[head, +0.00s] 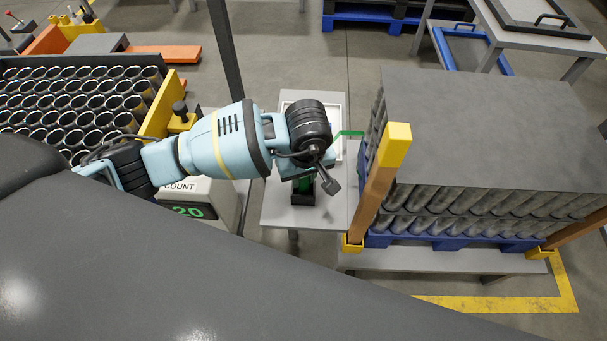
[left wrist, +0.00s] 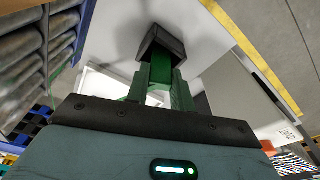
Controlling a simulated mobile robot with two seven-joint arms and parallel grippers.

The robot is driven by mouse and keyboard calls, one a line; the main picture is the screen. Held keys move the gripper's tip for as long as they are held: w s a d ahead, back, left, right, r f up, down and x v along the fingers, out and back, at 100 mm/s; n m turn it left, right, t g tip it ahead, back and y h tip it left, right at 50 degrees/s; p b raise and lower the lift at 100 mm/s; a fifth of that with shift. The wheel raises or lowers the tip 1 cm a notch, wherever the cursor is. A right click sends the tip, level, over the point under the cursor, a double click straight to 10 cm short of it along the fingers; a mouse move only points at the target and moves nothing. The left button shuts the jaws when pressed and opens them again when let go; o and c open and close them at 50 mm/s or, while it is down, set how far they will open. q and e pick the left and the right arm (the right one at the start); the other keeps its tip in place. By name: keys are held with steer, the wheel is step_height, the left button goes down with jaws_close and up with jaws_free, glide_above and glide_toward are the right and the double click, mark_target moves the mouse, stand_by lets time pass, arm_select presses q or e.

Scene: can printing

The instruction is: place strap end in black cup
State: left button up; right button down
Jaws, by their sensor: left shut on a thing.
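The black cup (head: 303,198) is a small dark box on the small grey table, just below my left gripper (head: 312,180) in the head view. In the left wrist view the cup (left wrist: 161,42) lies straight beyond the fingertips. My left gripper (left wrist: 161,84) is shut on the green strap end (left wrist: 161,70), which lines up with the cup's mouth. I cannot tell how far the strap end reaches into the cup. Another stretch of green strap (head: 350,133) runs toward the pallet stack. My left wrist hides part of the strap. My right gripper is not in view.
A tall stack of cans (head: 440,200) on a blue pallet (head: 420,240) stands close right, with a brown post (head: 373,195) at its corner. A counter box (head: 215,195) is left of the grey table (head: 280,213). A white tray (head: 342,103) lies behind.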

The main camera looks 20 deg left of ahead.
arm_select(q)
steer(key=shift+f, duration=0.15)
steer(key=o, duration=1)
steer(key=r, duration=0.8)
steer(key=s+d+r, duration=0.1)
steer(key=r, duration=0.3)
steer(key=shift+r+p, duration=0.15)
steer(key=shift+p, duration=0.15)
